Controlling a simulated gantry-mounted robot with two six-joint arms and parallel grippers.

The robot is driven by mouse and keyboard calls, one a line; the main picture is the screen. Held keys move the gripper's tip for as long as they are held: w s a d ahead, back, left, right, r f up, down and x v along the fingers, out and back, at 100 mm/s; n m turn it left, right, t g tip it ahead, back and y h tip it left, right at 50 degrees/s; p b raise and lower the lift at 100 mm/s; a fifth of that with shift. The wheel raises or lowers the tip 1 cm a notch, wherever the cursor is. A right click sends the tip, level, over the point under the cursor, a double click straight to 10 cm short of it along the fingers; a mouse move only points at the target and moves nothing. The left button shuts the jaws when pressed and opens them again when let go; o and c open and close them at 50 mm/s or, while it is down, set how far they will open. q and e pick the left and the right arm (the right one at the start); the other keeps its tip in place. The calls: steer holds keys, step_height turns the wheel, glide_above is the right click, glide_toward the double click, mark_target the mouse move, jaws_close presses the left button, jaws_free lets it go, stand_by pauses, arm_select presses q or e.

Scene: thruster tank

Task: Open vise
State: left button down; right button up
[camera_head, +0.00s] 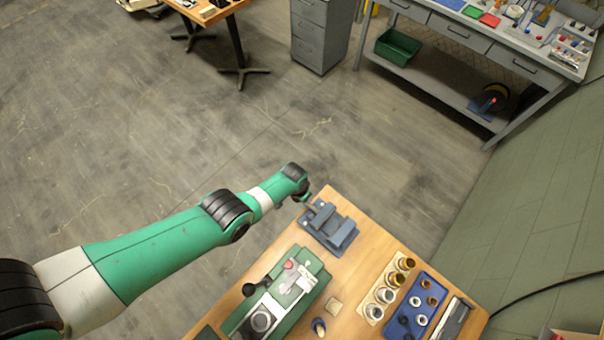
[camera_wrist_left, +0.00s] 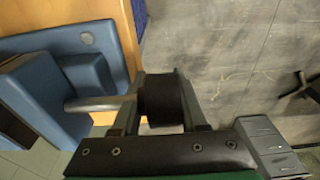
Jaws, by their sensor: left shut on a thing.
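The blue-grey vise (camera_head: 328,226) stands at the far corner of the wooden workbench in the head view. In the left wrist view its blue body (camera_wrist_left: 88,85) fills the left side, and a grey screw rod (camera_wrist_left: 95,103) runs from it toward my gripper. A dark round handle (camera_wrist_left: 163,100) sits at the rod's outer end. My left gripper (camera_head: 305,196) is beside the vise at the bench edge. In the wrist view its two fingers (camera_wrist_left: 162,82) are on either side of the handle, shut on it. The gap between the vise jaws is hard to judge.
On the wooden bench (camera_head: 232,310) lie a green machine (camera_head: 285,295), a blue tray of round parts (camera_head: 418,308) and several ring-shaped parts (camera_head: 388,288). A grey drawer cabinet (camera_head: 320,38) and a second workbench stand farther back. The floor between is clear.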

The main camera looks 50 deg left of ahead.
arm_select(q)
steer(key=shift+a+r, duration=0.15)
stand_by(0.3)
steer(key=c, duration=0.9)
jaws_free()
steer(key=o, duration=0.3)
steer(key=shift+a, duration=0.25)
steer(key=shift+d, duration=0.1)
steer(key=r+p, duration=0.8)
steer(key=s+r+p, duration=0.1)
steer(key=r+p, duration=0.2)
steer(key=p, duration=0.2)
steer(key=shift+d+r, duration=0.1)
steer(key=shift+r, duration=0.3)
steer(key=shift+f, duration=0.15)
